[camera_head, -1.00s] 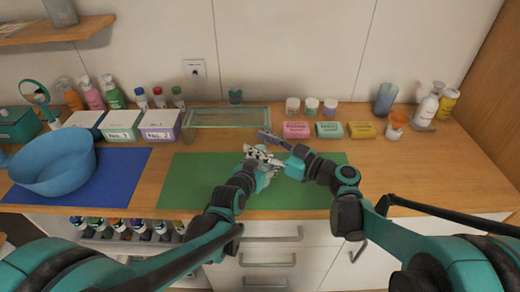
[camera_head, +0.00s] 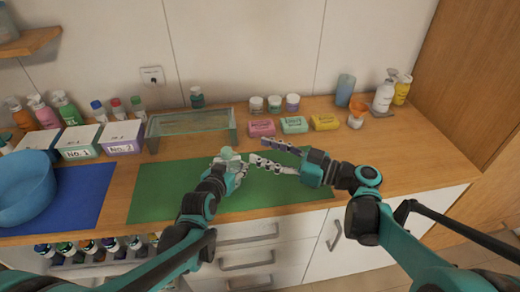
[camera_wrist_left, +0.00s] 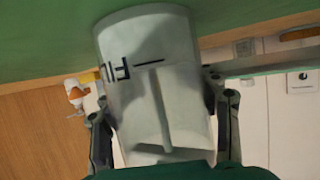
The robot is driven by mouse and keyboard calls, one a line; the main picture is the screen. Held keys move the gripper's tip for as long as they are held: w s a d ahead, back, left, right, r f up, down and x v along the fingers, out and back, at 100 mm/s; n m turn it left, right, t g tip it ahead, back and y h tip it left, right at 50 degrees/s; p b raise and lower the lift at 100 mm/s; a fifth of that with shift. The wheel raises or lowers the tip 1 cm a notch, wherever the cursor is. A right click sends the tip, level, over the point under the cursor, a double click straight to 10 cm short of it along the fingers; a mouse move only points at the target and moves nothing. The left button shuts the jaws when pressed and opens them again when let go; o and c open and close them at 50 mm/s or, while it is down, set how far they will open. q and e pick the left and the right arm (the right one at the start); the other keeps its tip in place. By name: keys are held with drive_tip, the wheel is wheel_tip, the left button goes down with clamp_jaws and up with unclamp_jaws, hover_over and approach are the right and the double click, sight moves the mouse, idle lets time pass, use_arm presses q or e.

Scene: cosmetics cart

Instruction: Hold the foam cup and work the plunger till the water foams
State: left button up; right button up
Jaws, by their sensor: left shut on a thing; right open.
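The foam cup (camera_wrist_left: 130,100) is a pale grey-green cylinder with dark markings, filling the middle of the left wrist view. In the head view only its pale green top (camera_head: 227,153) shows clearly. My left gripper (camera_head: 236,168) is shut on the cup above the green mat, with a dark finger on each side of it in the wrist view. A vertical bar with a wide end shows on or in the cup; I cannot tell if it is the plunger. My right gripper (camera_head: 257,149) is open and empty, just right of the cup. No water or foam can be made out.
The green mat (camera_head: 160,190) is otherwise clear. Behind it stand a glass tank (camera_head: 190,135), small jars, and pink (camera_head: 262,128), green and yellow soap bars. A blue basin (camera_head: 25,185) is at left on a blue mat. Pump bottles stand at the right.

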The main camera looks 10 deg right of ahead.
idle(0.4)
use_arm(q)
drive_tip(key=o, duration=1.7)
